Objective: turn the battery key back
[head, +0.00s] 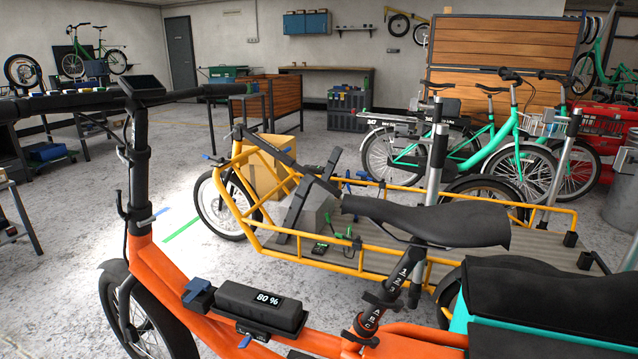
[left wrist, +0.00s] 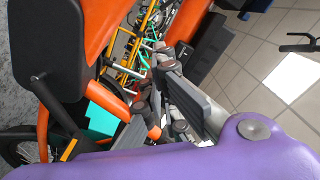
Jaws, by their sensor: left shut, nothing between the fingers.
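The black battery pack (head: 262,305), its display reading "80 %", sits on the orange bike's frame (head: 325,345). A blue-grey block (head: 198,293) stands at its left end. A small blue piece (head: 246,341) shows low on its near side. Which of these is the battery key, or how it is turned, I cannot tell. No gripper shows in the head view. My left gripper (left wrist: 158,78) is in the left wrist view, shut and empty. Orange and dark bike parts show behind it there; I cannot make out the battery or key among them.
A yellow cargo bike (head: 375,260) stands close behind. Open floor (head: 55,280) lies at the left. Green bikes (head: 500,140) stand at the back right.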

